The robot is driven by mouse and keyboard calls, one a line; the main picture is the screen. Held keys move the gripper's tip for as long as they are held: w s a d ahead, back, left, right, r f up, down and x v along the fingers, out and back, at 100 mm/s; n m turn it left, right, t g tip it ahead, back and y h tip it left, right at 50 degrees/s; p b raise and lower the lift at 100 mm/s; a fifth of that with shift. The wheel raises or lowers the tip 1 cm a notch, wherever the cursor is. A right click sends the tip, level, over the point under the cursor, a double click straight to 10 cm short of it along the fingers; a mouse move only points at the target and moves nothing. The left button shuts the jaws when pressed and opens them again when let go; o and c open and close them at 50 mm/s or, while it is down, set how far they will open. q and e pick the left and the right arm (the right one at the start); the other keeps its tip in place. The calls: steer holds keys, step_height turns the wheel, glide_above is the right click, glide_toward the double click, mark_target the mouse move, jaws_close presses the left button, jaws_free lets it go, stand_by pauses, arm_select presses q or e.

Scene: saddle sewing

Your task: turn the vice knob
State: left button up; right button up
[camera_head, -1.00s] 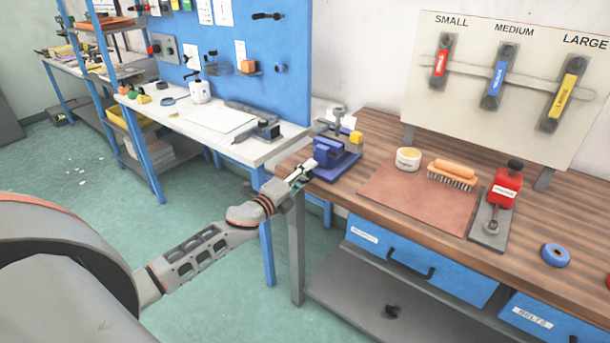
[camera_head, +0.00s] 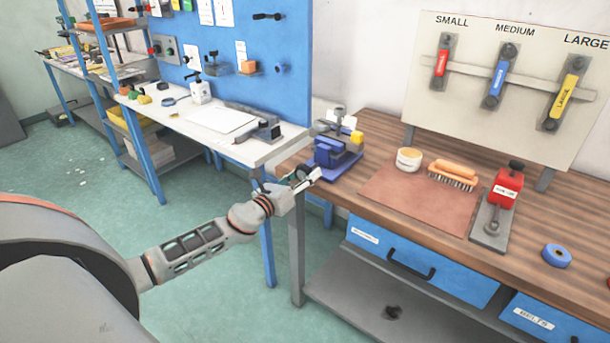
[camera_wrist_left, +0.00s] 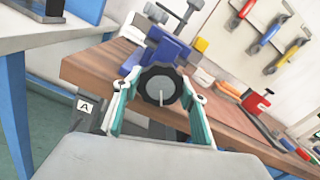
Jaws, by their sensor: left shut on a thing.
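The blue vice (camera_head: 334,156) sits on the left corner of the wooden bench. In the left wrist view the vice (camera_wrist_left: 165,52) stands just behind its black, lobed knob (camera_wrist_left: 160,84). A pale line runs down from the knob's centre. My left gripper (camera_head: 308,179) is at the front of the vice, at the bench edge. In the left wrist view, the fingers of my left gripper (camera_wrist_left: 160,98) are on either side of the knob and shut on it. The gripper hides the knob in the head view. My right gripper is not in view.
On the wooden bench (camera_head: 385,128) are a brown mat (camera_head: 420,205), a round tin (camera_head: 408,160), a brush (camera_head: 453,174), a red-handled tool (camera_head: 507,188) and a blue roll (camera_head: 556,255). A white-topped bench (camera_head: 190,126) stands to the left.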

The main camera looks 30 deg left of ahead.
arm_select(q)
steer(key=shift+m+p, duration=0.3)
steer(key=shift+m, duration=1.9)
steer(key=shift+f, duration=0.1)
steer(key=o, duration=1.1)
steer(key=shift+s, duration=0.1)
steer(key=s, duration=0.8)
steer(key=s+a, duration=0.1)
steer(key=s, duration=0.2)
steer(key=shift+s, duration=0.4)
